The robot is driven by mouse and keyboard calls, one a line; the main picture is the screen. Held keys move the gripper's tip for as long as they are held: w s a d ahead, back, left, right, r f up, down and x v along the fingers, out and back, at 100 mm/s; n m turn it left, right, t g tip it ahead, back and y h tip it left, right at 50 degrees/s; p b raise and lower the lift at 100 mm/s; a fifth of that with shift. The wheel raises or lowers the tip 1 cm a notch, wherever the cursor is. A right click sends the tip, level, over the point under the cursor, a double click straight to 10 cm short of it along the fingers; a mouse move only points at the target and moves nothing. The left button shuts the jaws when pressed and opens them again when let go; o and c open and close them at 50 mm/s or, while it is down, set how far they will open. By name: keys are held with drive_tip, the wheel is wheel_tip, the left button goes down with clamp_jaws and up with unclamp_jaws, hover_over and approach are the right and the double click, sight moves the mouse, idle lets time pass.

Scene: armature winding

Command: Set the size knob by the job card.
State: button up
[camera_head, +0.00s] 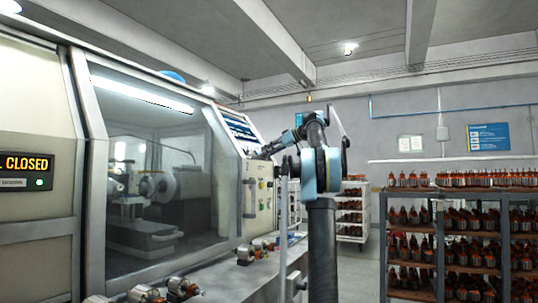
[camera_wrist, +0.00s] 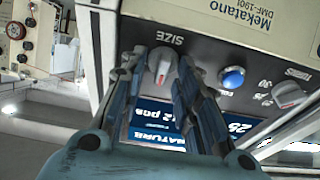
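The SIZE knob (camera_wrist: 163,66) is a grey knob with a red mark on the machine's dark control panel, seen in the wrist view. My gripper (camera_wrist: 163,72) is open, with one finger on each side of the knob; whether either finger touches it I cannot tell. A blue card or screen with white text (camera_wrist: 155,115) shows behind the fingers; "12 pos" and part of "ARMATURE" can be read, and the rest is partly hidden. In the head view my gripper (camera_head: 268,150) is at the panel and small, and the knob cannot be made out.
A blue button (camera_wrist: 231,78) and the TURNS knob (camera_wrist: 288,94) sit right of the SIZE knob in the wrist view. The winding machine (camera_head: 160,200) stands left in the head view. A rack of armatures (camera_head: 455,190) stands right. Several armatures lie along the machine's front ledge (camera_head: 225,280).

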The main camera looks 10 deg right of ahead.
drive_tip(key=shift+c, duration=0.5)
drive_tip(key=c, duration=0.6)
drive_tip(key=shift+m, duration=0.5)
drive_tip(key=m+t+h, duration=0.1)
drive_tip(key=m, duration=0.4)
drive_tip(key=m+h, duration=0.1)
drive_tip(key=m, duration=0.6)
drive_tip(key=shift+w+d+h, duration=0.1)
drive_tip(key=shift+d+h, duration=0.05)
drive_tip(key=shift+h, duration=0.25)
